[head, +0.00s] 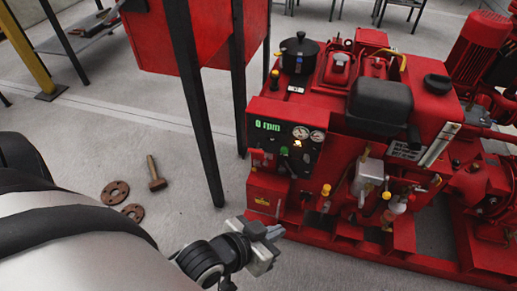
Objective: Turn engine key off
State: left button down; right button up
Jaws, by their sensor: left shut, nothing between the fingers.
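The red engine pumpset (345,145) stands at the centre right. Its control panel (288,140) faces left of centre, with a green "0 rpm" display, two round gauges, a small lit amber spot and several small controls. The engine key is too small to make out for certain among these controls. My left gripper (274,233) is shut and empty, below the panel and in front of the base of the engine, apart from the panel in the picture. My right gripper is not in view.
A red box (190,40) on black legs (197,120) stands left of the engine. A hammer (155,175) and two rusty flanges (115,192) lie on the concrete floor. Red pump parts (485,190) fill the right side. The floor left of the engine is mostly free.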

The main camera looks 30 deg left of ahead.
aim_at(306, 157)
jog(key=u, duration=2.95)
jog(key=i, duration=0.65)
jog(key=z, duration=1.95)
